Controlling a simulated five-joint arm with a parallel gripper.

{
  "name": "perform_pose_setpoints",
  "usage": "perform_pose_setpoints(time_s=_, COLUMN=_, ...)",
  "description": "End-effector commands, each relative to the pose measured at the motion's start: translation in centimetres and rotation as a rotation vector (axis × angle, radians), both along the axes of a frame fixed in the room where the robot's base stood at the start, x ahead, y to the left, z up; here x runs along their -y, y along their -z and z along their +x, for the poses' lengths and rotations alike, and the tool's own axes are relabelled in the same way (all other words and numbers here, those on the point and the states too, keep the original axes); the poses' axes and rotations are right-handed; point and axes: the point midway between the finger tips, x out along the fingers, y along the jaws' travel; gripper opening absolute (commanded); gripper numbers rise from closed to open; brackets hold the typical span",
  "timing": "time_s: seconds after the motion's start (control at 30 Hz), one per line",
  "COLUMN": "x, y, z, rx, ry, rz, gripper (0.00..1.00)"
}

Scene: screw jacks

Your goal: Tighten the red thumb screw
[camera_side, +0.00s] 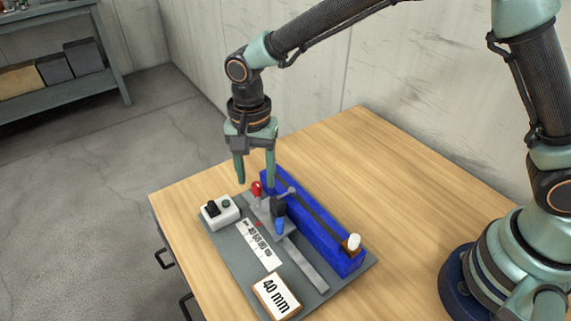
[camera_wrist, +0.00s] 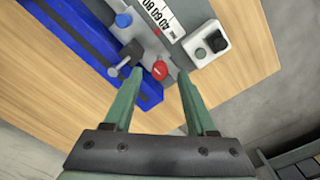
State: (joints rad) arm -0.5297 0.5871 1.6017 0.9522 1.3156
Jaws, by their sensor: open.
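The red thumb screw (camera_side: 257,188) stands on the grey metal carriage of the jack, near its far end in the side view. In the wrist view the red thumb screw (camera_wrist: 160,69) lies ahead of my fingertips, between their lines and nearer the right one. My gripper (camera_side: 256,182) points down over the far end of the fixture, its two fingers apart with nothing between them. In the wrist view my gripper (camera_wrist: 160,82) is also open and empty. Whether a fingertip touches anything is unclear.
A blue rail (camera_side: 318,228) runs beside the carriage, with a white knob (camera_side: 352,242) at its near end. A blue knob (camera_side: 280,226), a white switch box (camera_side: 220,211), a ruler (camera_side: 260,246) and a "40 mm" block (camera_side: 276,296) share the grey plate (camera_side: 335,284). Wooden table surrounds it.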

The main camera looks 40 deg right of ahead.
Motion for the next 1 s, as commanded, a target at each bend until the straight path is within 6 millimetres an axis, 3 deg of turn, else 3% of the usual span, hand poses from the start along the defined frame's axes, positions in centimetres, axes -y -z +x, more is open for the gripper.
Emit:
perform_pose_setpoints(time_s=0.3, x=0.0, y=-6.7, z=0.1, rx=0.006, ry=0.001, rz=0.004, gripper=0.56)
perform_pose_setpoints(time_s=0.5, x=0.0, y=-9.3, z=0.1, rx=0.004, ry=0.001, rz=0.002, gripper=0.56)
perform_pose_setpoints(time_s=1.0, x=0.1, y=-10.4, z=0.0, rx=0.004, ry=-0.001, rz=0.002, gripper=0.56)
